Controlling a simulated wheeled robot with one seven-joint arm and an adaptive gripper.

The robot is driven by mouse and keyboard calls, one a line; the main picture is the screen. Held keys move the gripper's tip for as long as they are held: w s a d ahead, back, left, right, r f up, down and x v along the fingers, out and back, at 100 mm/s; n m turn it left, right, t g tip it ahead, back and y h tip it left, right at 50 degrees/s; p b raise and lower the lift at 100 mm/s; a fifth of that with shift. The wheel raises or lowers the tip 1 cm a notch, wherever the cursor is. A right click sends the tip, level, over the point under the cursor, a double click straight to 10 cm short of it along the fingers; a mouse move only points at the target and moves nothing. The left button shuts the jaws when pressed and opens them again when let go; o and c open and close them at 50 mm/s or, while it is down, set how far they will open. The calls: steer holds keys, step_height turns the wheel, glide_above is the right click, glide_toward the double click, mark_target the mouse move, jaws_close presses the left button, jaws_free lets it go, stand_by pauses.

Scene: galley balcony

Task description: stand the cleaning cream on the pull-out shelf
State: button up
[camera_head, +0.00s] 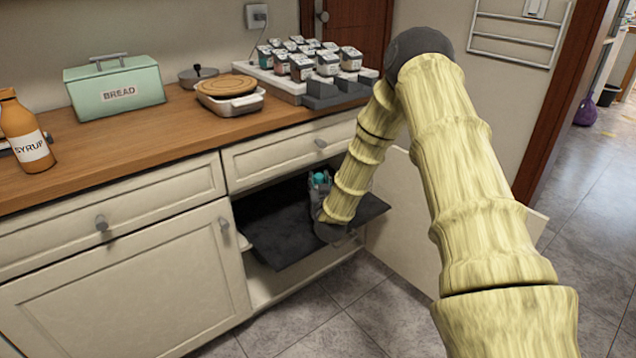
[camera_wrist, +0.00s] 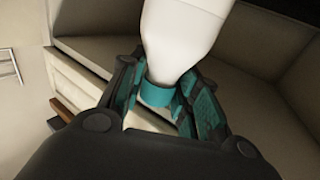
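The cleaning cream, a white bottle with a teal cap (camera_wrist: 180,38), fills the upper middle of the wrist view. Its cap points toward my palm and its body runs out of the top of the picture. My gripper (camera_wrist: 160,94) has its teal-padded fingers on both sides of the cap and looks shut on it. In the head view my gripper (camera_head: 319,187) is low over the dark pull-out shelf (camera_head: 283,245), near the cabinet opening. The bottle's white body cannot be made out there. Whether its base touches the shelf cannot be told.
The cabinet door (camera_head: 400,220) stands open to the right of the shelf. The wooden counter (camera_head: 140,138) and a closed drawer (camera_head: 285,150) are above it. The counter holds a syrup bottle (camera_head: 24,132), a bread box (camera_head: 115,90) and a jar rack. The shelf's left part is bare.

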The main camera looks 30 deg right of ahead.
steer(key=shift+o, duration=1.1)
steer(key=shift+r, duration=0.1)
